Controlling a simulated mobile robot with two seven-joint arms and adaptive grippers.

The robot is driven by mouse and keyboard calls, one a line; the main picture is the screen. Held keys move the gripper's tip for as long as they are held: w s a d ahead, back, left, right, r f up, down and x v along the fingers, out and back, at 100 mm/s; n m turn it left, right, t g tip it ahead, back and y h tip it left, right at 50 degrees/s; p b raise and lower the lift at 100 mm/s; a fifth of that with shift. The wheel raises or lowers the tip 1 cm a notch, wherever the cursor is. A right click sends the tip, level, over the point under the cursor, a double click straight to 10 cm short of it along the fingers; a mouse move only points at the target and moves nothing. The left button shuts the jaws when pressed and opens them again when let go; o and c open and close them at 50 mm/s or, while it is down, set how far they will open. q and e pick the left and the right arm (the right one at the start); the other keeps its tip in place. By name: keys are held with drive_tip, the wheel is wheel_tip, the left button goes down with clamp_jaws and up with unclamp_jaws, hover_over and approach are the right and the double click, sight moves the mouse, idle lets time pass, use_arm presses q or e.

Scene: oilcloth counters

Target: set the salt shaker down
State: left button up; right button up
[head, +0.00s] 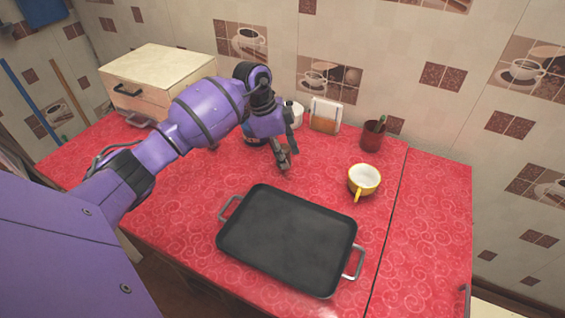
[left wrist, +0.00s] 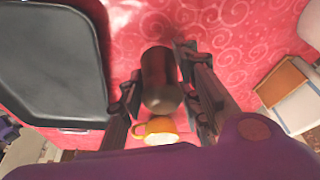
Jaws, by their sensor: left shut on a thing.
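My left gripper (head: 284,150) is shut on a dark brown, rounded cylinder, which I take to be the salt shaker (left wrist: 159,80). In the left wrist view it sits between the two fingers of the gripper (left wrist: 160,95). In the head view the fingers point down over the red counter, behind the black tray, and hide most of the shaker. I cannot tell whether its base touches the counter. My right gripper is not in view.
The black tray (head: 290,240) with metal handles lies in front. A yellow cup (head: 363,180) stands to the right. A dark red pot (head: 373,136), a napkin holder (head: 325,115) and a wooden box (head: 155,80) stand at the back. Red counter (head: 425,215) is bare at right.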

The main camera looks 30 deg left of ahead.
use_arm(q)
drive_tip(key=shift+w+a+f, duration=0.2)
drive_tip(key=shift+a+f, duration=0.1)
drive_tip(key=shift+f, duration=0.15)
drive_tip(key=shift+a+f, duration=0.1)
drive_tip(key=shift+f, duration=1.45)
drive_tip(key=shift+f, duration=0.15)
drive_tip(key=o, duration=1.2)
drive_tip(key=shift+c, duration=0.2)
drive_tip(key=v, duration=1.2)
